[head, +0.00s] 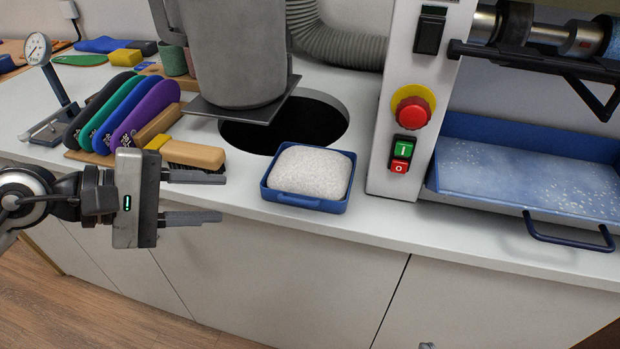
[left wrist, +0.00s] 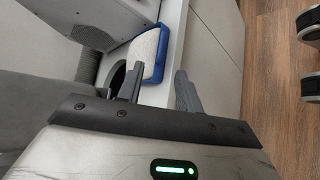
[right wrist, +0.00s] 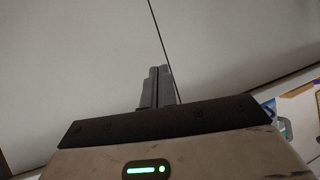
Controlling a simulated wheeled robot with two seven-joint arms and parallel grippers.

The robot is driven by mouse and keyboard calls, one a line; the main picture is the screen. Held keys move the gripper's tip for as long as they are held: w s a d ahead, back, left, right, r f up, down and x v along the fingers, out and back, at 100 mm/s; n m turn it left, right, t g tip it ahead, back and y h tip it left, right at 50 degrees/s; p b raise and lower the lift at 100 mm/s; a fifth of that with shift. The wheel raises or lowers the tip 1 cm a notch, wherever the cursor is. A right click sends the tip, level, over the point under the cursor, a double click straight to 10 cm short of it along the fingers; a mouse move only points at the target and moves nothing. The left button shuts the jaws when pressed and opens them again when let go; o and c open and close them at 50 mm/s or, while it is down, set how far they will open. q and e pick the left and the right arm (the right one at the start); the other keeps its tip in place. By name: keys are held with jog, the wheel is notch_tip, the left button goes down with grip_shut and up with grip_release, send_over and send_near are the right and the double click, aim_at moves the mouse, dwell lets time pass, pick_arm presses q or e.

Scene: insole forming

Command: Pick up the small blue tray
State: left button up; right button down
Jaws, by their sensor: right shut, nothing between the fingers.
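The small blue tray (head: 327,206) stands on the white counter near its front edge, filled with a mound of white granular material (head: 310,171). In the left wrist view the blue tray (left wrist: 161,58) shows just beyond the fingertips. My left gripper (head: 222,197) is open and empty, left of the tray and apart from it, its fingers pointing toward it. My right gripper (right wrist: 159,72) is shut and empty in the right wrist view, facing a plain pale panel.
A grey metal canister (head: 235,50) hangs over a round dark hole (head: 285,125) behind the tray. A machine with a red stop button (head: 412,112) and a larger blue tray (head: 525,180) stands right. Coloured insoles (head: 125,108) and a brush (head: 195,154) lie left.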

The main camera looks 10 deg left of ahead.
pick_arm(q)
jog(key=p, duration=0.2)
send_near(296, 200)
jog(key=x, duration=0.4)
jog(key=shift+p+x, duration=0.85)
jog(key=shift+x, duration=2.35)
grip_shut()
